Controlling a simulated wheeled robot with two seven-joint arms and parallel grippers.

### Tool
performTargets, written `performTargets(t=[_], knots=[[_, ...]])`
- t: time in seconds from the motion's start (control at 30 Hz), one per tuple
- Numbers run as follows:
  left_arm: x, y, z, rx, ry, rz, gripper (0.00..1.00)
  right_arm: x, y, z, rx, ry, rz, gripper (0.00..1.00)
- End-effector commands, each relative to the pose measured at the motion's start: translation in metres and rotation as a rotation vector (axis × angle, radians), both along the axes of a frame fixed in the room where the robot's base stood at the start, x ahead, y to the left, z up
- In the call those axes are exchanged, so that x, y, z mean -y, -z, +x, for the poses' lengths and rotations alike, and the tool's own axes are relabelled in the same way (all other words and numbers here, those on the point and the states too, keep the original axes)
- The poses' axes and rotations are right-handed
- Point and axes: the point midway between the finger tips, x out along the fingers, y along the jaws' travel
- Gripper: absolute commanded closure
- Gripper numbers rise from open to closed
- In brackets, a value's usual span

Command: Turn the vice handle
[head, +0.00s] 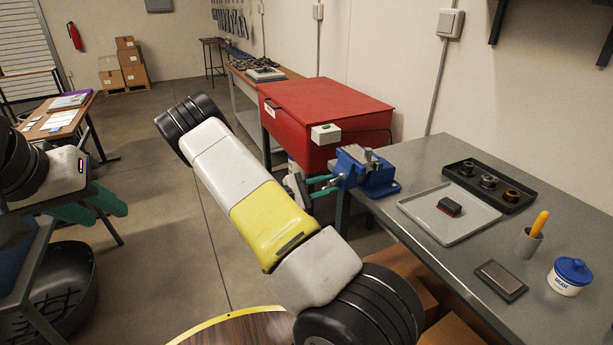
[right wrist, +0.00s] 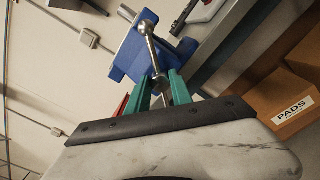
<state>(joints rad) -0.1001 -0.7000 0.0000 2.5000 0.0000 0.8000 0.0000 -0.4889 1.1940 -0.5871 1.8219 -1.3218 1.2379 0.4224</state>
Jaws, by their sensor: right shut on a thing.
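The blue vice (head: 367,172) is at the left edge of the grey workbench. It also shows in the right wrist view (right wrist: 135,57). Its silver vice handle (right wrist: 152,48) is a bar with a ball at its upper end, slanting in that view. My right gripper (head: 332,184) reaches the vice from the left, and its green fingers are shut on the lower part of the handle (right wrist: 161,84). In the head view the handle is mostly hidden by the fingers and vice. My left gripper (head: 95,207) is at the far left, away from the vice; its finger gap is unclear.
A red chest (head: 322,115) stands behind the vice. A grey tray (head: 440,222) with a red-black block, a dark parts tray (head: 505,180), a cup with a yellow-handled tool (head: 529,242), a dark plate (head: 500,281) and a grease tub (head: 568,278) occupy the bench. Boxes sit below.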

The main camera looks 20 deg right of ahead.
Motion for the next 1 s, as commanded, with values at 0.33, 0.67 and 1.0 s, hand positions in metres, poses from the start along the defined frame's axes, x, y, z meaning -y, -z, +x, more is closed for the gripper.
performTargets(t=[0.33,0.67,1.0], knots=[[0.0000,0.0000,0.0000,0.000,0.000,0.000,0.64,0.0018,0.0000,0.0003,0.040,0.000,0.003,1.00],[0.0000,0.0000,0.0000,0.000,0.000,0.000,0.64,0.0021,-0.0002,0.0002,0.039,0.001,0.004,0.62],[0.0000,0.0000,0.0000,0.000,0.000,0.000,0.64,0.0007,-0.0001,0.0000,0.038,0.000,0.003,0.52]])
